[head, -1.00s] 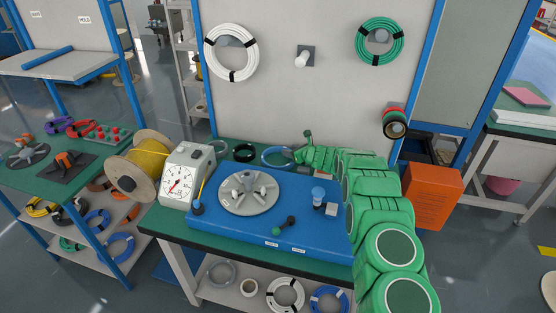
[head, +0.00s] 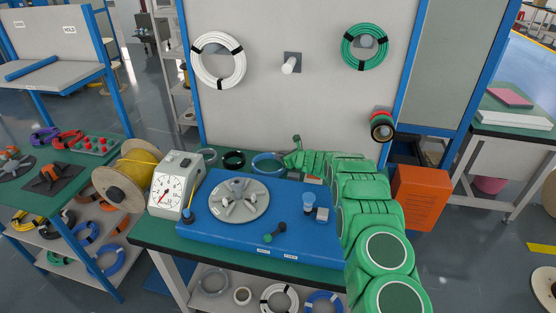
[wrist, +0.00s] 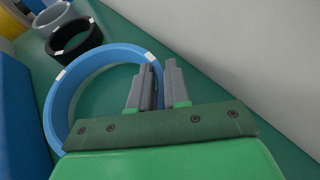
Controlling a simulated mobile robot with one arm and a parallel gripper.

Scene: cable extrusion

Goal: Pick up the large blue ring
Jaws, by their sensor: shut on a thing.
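The large blue ring (head: 268,163) lies at the back of the green bench top, behind the blue base plate. In the wrist view the ring (wrist: 88,70) fills the left-centre, with green surface visible through it. My gripper (wrist: 160,75) is shut on the ring's right-hand wall, one grey finger inside the ring and one outside. The ring looks level with the bench; I cannot tell any gap under it. In the head view my green arm hides most of the gripper.
A black ring (head: 234,160) and a grey ring (head: 208,156) lie left of the blue ring. The dial scale (head: 176,185) and yellow cable spool (head: 127,170) stand further left. The upright panel (head: 290,110) rises close behind. The blue base plate (head: 250,240) fills the front.

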